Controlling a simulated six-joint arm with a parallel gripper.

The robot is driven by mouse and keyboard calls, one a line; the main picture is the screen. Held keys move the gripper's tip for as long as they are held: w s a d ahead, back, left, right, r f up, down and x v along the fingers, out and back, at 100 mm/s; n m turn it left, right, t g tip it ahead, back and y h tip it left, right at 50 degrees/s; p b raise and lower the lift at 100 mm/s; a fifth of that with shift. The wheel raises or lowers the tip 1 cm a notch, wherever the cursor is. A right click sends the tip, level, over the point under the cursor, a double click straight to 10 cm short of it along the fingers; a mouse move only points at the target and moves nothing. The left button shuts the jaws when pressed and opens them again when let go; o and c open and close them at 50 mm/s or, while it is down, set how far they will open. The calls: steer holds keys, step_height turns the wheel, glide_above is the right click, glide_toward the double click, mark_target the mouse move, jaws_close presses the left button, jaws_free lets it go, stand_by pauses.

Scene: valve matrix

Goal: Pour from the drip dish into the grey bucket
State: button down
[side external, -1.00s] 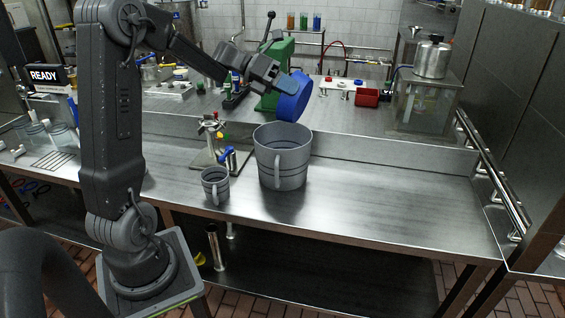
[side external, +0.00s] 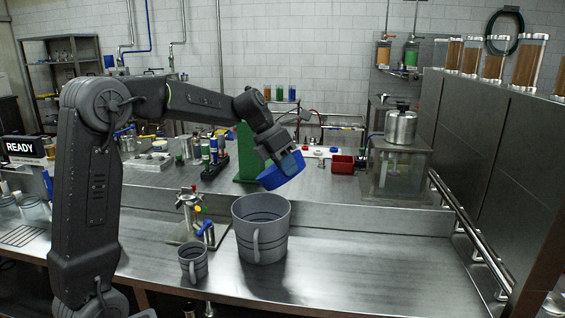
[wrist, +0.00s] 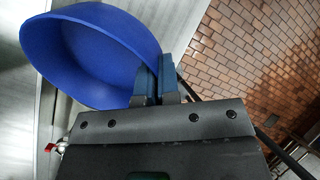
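The drip dish is a round blue bowl (side external: 270,179) held in the air by my gripper (side external: 287,161). It hangs tilted above the grey bucket (side external: 262,228), apart from its rim. In the wrist view my gripper's fingers (wrist: 156,80) are shut on the edge of the blue dish (wrist: 92,45), and its inner wall looks smooth and bare. No liquid stream shows. The grey bucket stands upright on the steel bench, with its handle facing the camera. Its bottom is hidden.
A smaller grey mug (side external: 194,263) stands left of the bucket. A valve stand (side external: 189,215) with a blue handle is behind the mug. A green block (side external: 246,152) and a red bin (side external: 343,164) sit on the raised back shelf. The bench right of the bucket is clear.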

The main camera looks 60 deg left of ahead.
steer(key=shift+w+d+f+g+y, duration=0.15)
steer(key=shift+d+f+g+y, duration=0.1)
steer(key=shift+f+g+y, duration=0.6)
steer(key=shift+w+d+f+g+y, duration=0.25)
steer(key=shift+f+g+y, duration=0.25)
steer(key=shift+f+y, duration=0.6)
steer(key=shift+w+d+f+g+y, duration=0.1)
steer(key=shift+d+f+g+y, duration=0.15)
steer(key=shift+f+g+y, duration=0.55)
steer(key=shift+y, duration=0.25)
